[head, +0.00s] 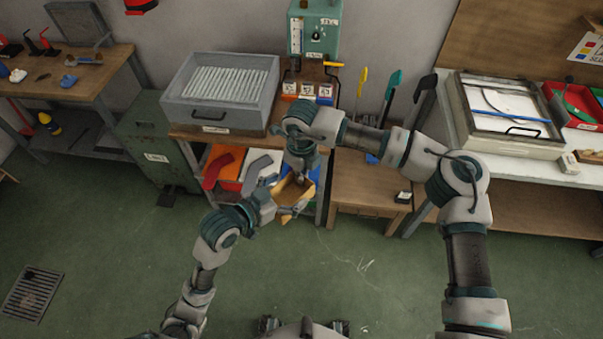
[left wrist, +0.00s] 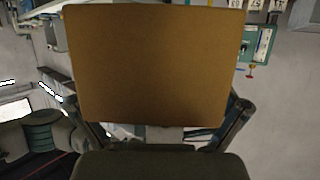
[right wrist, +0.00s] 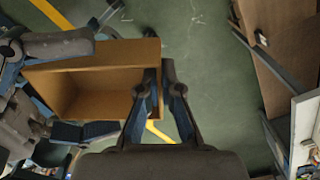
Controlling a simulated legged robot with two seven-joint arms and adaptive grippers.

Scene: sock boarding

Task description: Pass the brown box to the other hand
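The brown box (head: 291,191) is an open-topped box held in the air between my two grippers. In the right wrist view its hollow inside (right wrist: 95,88) faces me. My right gripper (right wrist: 160,72) has one finger inside the box and one outside, closed on its right wall. In the left wrist view one broad flat face of the box (left wrist: 155,65) fills the middle. My left gripper (left wrist: 160,112) is at its lower edge, its fingers spread wide at the two sides. The face hides part of them, so I cannot tell whether they press on the box.
A workbench behind carries a grey drawer box (head: 220,90) and a green machine (head: 315,35). Orange and white bins (head: 225,165) stand beneath it, close behind my grippers. A low wooden table (head: 365,180) stands right of them. The green floor (head: 340,265) in front is clear.

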